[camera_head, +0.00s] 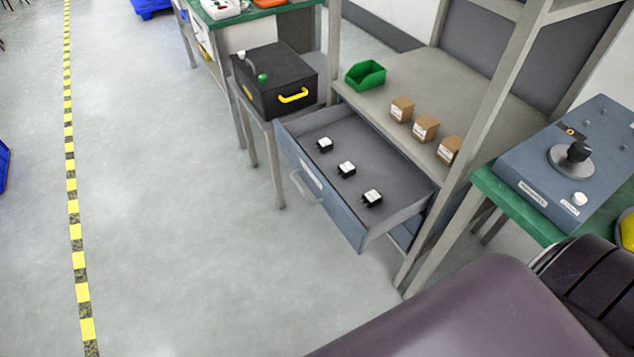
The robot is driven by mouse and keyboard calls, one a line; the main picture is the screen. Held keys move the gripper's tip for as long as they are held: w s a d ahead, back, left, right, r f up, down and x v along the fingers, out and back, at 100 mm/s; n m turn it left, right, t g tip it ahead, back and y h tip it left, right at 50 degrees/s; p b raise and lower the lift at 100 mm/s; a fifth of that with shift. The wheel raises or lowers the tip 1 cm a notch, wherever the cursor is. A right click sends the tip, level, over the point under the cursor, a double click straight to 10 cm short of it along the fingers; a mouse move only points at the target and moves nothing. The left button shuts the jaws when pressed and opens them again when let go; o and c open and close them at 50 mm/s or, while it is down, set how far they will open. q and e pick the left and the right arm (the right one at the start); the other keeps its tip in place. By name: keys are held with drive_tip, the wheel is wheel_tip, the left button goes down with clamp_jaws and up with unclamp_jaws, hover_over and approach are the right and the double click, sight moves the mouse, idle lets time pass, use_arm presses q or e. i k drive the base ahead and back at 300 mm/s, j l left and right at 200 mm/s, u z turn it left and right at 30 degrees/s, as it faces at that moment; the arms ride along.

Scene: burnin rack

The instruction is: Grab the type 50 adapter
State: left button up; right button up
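An open drawer (318,190) slides out from under the bench at the centre. Three small black-and-white adapters lie in a row inside it. The first adapter (325,144) is at the back left, the second adapter (346,168) is in the middle, and the third adapter (372,197) is nearest. Their markings are too small to read, so I cannot tell which is the type 50. A large dark part of my body fills the lower right. Neither of my grippers shows.
A shelf (395,75) above the drawer holds a green bin (366,74) and three cardboard boxes (426,128). A black case with a yellow handle (292,95) stands left of the drawer. A blue-grey console (540,160) with a black knob is at right.

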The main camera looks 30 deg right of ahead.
sight(324, 145)
drive_tip(key=z, duration=4)
drive_tip(key=k+j+u, duration=0.3)
drive_tip(key=j, duration=0.45)
drive_tip(key=k+j+u, duration=0.25)
drive_tip(key=j, duration=0.5)
drive_tip(key=j+u, duration=0.3)
drive_tip(key=j, duration=0.45)
drive_tip(key=j+u, duration=0.3)
drive_tip(key=j, duration=0.55)
drive_tip(key=k, duration=0.05)
